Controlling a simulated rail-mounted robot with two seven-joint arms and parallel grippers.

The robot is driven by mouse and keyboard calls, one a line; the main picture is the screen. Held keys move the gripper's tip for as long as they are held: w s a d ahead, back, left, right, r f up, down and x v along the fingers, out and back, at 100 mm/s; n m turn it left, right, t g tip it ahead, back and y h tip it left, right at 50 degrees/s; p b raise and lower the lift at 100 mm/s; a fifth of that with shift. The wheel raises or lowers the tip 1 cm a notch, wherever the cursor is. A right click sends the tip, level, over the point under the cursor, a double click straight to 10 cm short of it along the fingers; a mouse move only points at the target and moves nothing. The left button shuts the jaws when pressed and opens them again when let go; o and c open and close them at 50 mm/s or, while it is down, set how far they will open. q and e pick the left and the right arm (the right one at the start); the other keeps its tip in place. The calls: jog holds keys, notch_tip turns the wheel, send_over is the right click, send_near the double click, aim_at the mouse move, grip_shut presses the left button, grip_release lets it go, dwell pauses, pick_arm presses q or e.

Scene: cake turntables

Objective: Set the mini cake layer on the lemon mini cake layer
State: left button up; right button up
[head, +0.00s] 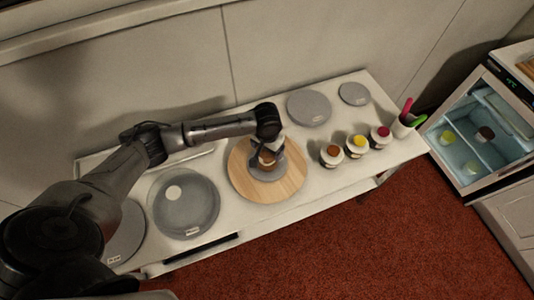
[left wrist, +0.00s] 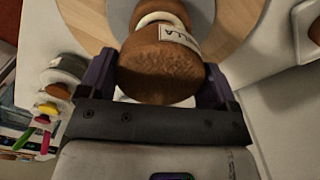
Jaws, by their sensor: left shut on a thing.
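My left gripper (head: 267,150) is shut on a brown mini cake layer (head: 267,158) above the grey disc (head: 266,174) on a round wooden board. In the left wrist view the brown cake layer (left wrist: 160,68) sits between the dark fingers of the left gripper (left wrist: 160,80). A white label ending in "LLA" (left wrist: 182,40) and a pale ring (left wrist: 157,18) show just beyond it. I cannot tell whether the held layer touches anything beneath. I cannot clearly identify the lemon mini cake layer. My right gripper is not in view.
The wooden board (head: 291,187) is mid-table. Brown-topped (head: 332,155), yellow-topped (head: 357,146) and pink-topped (head: 381,137) jars stand right of it, near a tool cup (head: 402,127). Other grey discs lie left (head: 196,216) and behind (head: 309,107). A cooler (head: 458,113) holds small yellow-green and brown items.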

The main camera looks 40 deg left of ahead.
aim_at(267, 154)
pick_arm(q)
jog(key=shift+f, duration=2)
jog(key=shift+f, duration=0.1)
jog(key=o, duration=0.7)
jog(key=shift+f, duration=0.1)
jog(key=shift+o, duration=0.2)
